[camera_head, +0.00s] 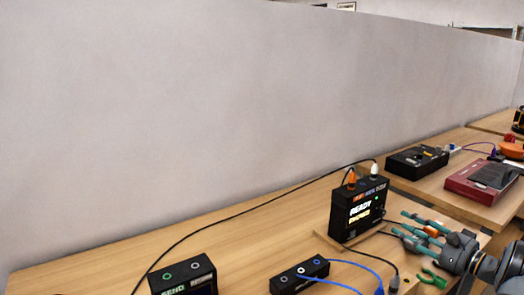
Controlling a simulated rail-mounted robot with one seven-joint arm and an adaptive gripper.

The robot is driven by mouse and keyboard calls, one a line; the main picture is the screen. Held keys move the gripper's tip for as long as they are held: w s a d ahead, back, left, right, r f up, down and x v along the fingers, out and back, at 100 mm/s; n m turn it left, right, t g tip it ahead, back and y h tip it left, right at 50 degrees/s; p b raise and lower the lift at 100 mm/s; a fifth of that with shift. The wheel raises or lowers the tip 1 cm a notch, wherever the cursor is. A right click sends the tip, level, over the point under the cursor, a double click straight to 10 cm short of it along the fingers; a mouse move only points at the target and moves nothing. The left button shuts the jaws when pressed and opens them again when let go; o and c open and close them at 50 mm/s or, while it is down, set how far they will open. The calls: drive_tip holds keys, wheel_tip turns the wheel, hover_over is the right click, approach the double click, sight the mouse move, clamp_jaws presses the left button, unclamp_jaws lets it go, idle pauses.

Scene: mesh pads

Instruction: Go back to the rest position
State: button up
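My gripper (400,222) is at the lower right, above the table and to the right of the black box with the lit "READY" screen (358,210). Its teal fingers point left, with a small gap showing between them. An orange piece (431,231) shows by the fingers; I cannot tell whether it is held or lies behind. My wrist is partly cut off by the right edge.
The wooden table (245,235) carries a black "SEND" box (183,276), a small black socket block (300,275) with blue cables and a green clip-like piece (433,278). A further table holds a black case (417,161) and a red device (482,181). A grey wall stands behind.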

sight(384, 214)
drive_tip(key=x, duration=0.7)
drive_tip(key=v, duration=1.3)
drive_tip(key=shift+d+f, duration=0.1)
drive_tip(key=shift+d, duration=0.3)
drive_tip(key=shift+s+f, duration=0.1)
drive_tip(key=shift+s, duration=0.1)
drive_tip(key=shift+w+a+y+b, duration=0.1)
drive_tip(key=shift+a+y+b, duration=0.25)
drive_tip(key=shift+a, duration=0.1)
drive_tip(key=shift+w+a+r+n, duration=0.15)
drive_tip(key=shift+w+a+n, duration=0.2)
drive_tip(key=shift+n, duration=0.25)
drive_tip(key=shift+w+a+r+n, duration=0.2)
drive_tip(key=shift+w+a+n, duration=0.2)
drive_tip(key=shift+n, duration=0.2)
drive_tip(key=shift+s, duration=0.1)
